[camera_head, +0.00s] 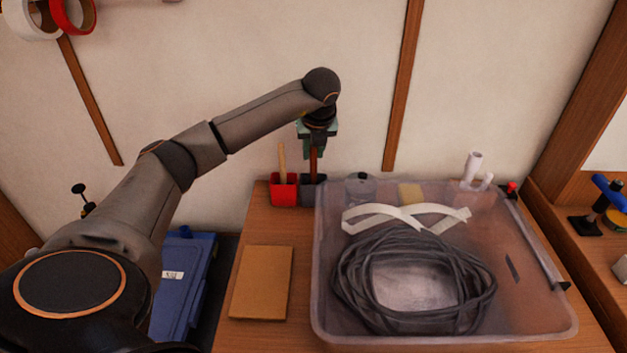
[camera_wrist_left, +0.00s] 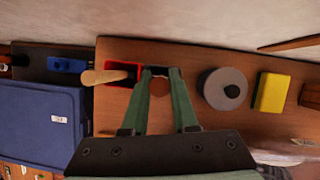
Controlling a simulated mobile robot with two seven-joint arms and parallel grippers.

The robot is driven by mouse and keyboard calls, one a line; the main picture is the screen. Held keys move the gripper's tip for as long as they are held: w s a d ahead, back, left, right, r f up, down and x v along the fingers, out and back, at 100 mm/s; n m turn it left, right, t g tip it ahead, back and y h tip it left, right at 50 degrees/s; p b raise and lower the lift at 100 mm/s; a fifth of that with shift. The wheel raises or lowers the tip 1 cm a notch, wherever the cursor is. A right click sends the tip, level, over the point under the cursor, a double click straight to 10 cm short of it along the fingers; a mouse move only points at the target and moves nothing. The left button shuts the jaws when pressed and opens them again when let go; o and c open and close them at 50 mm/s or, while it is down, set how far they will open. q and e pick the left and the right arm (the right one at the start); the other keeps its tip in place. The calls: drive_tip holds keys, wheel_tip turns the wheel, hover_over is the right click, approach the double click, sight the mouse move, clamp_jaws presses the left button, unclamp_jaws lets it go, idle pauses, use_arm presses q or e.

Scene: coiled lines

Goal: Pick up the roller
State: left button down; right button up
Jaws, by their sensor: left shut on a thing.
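The roller (camera_head: 313,161) shows as an upright reddish-brown handle at the back of the wooden bench. Its lower end meets a dark grey cup (camera_head: 313,190); how deep it sits I cannot tell. My left gripper (camera_head: 315,148) is above the cup, shut on the handle from above. In the left wrist view the handle's round brown end (camera_wrist_left: 160,87) lies between the green fingers (camera_wrist_left: 158,100). The roller's head is not visible. My right gripper is not in view.
A red cup (camera_head: 284,190) with a pale wooden handle stands close left of the dark cup. A clear bin (camera_head: 322,270) holds coiled dark line (camera_head: 355,285). A grey round tin (camera_wrist_left: 225,88) and yellow sponge (camera_wrist_left: 271,92) are right. A brown board (camera_head: 261,283) lies in front.

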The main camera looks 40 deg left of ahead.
use_arm(q)
drive_tip(key=shift+r, duration=0.15)
idle(0.4)
wheel_tip(320, 180, up, 10)
drive_tip(key=shift+f+b, duration=0.1)
drive_tip(key=shift+b, duration=0.2)
idle(1.2)
